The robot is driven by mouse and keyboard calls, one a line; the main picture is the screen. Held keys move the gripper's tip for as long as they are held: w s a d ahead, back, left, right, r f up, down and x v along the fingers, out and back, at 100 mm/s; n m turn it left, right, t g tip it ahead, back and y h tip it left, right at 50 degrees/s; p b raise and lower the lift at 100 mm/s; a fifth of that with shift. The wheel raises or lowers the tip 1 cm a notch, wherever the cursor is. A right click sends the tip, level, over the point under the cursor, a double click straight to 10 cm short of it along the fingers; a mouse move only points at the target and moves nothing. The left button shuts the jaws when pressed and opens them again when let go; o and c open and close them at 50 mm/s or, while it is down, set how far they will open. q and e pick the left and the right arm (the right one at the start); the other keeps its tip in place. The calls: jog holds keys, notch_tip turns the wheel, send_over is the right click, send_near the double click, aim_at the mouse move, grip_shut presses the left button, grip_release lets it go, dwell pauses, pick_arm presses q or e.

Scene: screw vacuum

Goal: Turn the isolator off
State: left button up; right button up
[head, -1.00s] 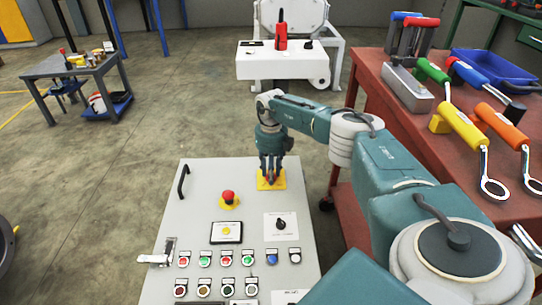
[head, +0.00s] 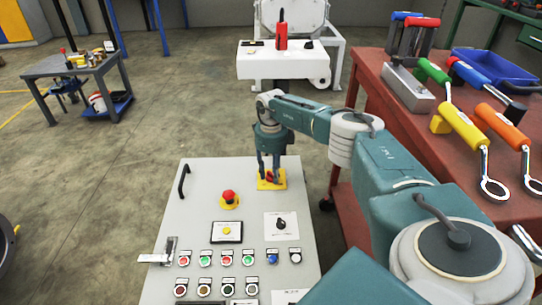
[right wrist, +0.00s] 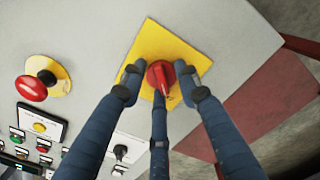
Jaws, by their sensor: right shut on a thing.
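The isolator is a red rotary handle (right wrist: 161,76) on a yellow square plate (right wrist: 178,47) near the far right corner of the grey control panel. In the head view the plate (head: 265,184) shows beneath my right gripper (head: 269,177), which points down. In the right wrist view the three dark fingers of my right gripper (right wrist: 161,88) are closed around the red handle, one below it and one on each side. The handle's pointer is aimed toward the bottom of that view. My left gripper is not in view.
The panel (head: 190,220) also has a red emergency stop (head: 229,196), a black selector (head: 280,224), rows of coloured buttons and a black handle (head: 183,183). A red table (head: 410,140) with tools stands at the right, close to my arm. The floor on the left is largely clear.

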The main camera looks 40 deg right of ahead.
jog(key=shift+s+d, duration=0.1)
jog(key=shift+d, duration=0.1)
jog(key=o, duration=1.1)
jog(key=shift+s, duration=0.1)
jog(key=shift+r, duration=0.55)
notch_tip(320, 180, up, 11)
